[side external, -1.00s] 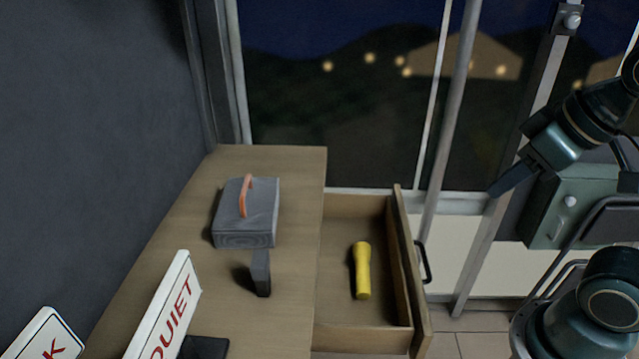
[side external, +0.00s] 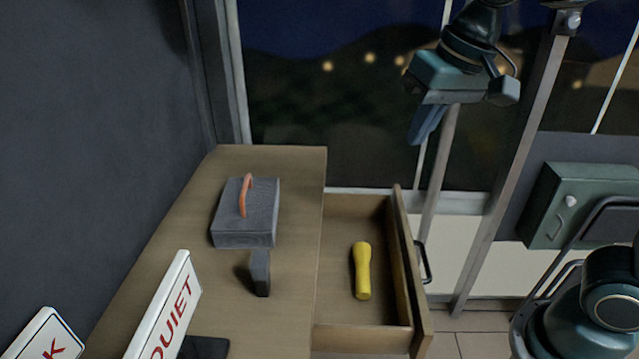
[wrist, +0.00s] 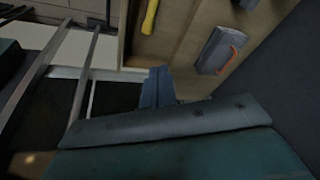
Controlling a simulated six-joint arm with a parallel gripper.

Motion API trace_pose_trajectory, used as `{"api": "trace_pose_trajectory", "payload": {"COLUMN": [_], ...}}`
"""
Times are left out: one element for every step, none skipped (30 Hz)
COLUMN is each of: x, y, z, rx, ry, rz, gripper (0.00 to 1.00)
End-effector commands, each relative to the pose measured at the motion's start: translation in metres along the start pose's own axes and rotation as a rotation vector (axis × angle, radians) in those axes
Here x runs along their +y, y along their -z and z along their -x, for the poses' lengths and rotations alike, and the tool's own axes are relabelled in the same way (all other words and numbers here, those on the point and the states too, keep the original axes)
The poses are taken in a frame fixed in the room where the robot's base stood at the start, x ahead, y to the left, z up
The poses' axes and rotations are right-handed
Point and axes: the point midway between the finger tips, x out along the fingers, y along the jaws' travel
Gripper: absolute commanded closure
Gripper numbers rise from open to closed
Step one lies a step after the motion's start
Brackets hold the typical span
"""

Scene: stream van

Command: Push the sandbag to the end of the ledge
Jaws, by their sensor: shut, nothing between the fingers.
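The sandbag (side external: 255,212) is a grey block-shaped bag with an orange strap handle (side external: 244,196). It rests on the wooden ledge (side external: 200,255), towards its far end, and also shows at the top right of the wrist view (wrist: 212,50). My gripper (side external: 420,140) is shut and empty, pointing down, to the right of and above the sandbag and well apart from it. Its fingers (wrist: 158,82) also show in the wrist view, left of the sandbag.
An open drawer (side external: 404,270) on the ledge's right side holds a yellow flashlight-like object (side external: 362,270). A small dark upright block (side external: 260,273) stands just nearer than the sandbag. A QUIET sign (side external: 170,310) and a dark flat item (side external: 205,347) are nearer still. A wall borders the left.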

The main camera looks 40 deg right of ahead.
Motion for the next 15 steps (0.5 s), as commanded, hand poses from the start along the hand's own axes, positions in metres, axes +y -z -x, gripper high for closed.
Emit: {"api": "trace_pose_trajectory", "payload": {"x": [-0.011,-0.016,-0.024,-0.03,-0.035,-0.043,-0.049,-0.055,-0.063,-0.07,-0.076,-0.084,-0.091,-0.097,-0.105], "y": [0.008,0.013,0.019,0.023,0.026,0.032,0.035,0.039,0.043,0.046,0.05,0.053,0.056,0.058,0.061], "z": [-0.004,-0.006,-0.009,-0.012,-0.014,-0.018,-0.021,-0.024,-0.029,-0.032,-0.035,-0.04,-0.045,-0.049,-0.054], "rx": [-0.019,-0.027,-0.038,-0.046,-0.055,-0.066,-0.074,-0.082,-0.093,-0.101,-0.107,-0.117,-0.125,-0.133,-0.142], "ry": [-0.003,-0.005,-0.007,-0.009,-0.012,-0.016,-0.018,-0.022,-0.027,-0.031,-0.034,-0.04,-0.045,-0.05,-0.056], "rz": [-0.016,-0.029,-0.045,-0.058,-0.071,-0.088,-0.1,-0.113,-0.13,-0.141,-0.154,-0.171,-0.183,-0.195,-0.211], "gripper": [1.0,1.0,1.0,1.0,1.0,1.0,1.0,1.0,1.0,1.0,1.0,1.0,1.0,1.0,1.0]}}
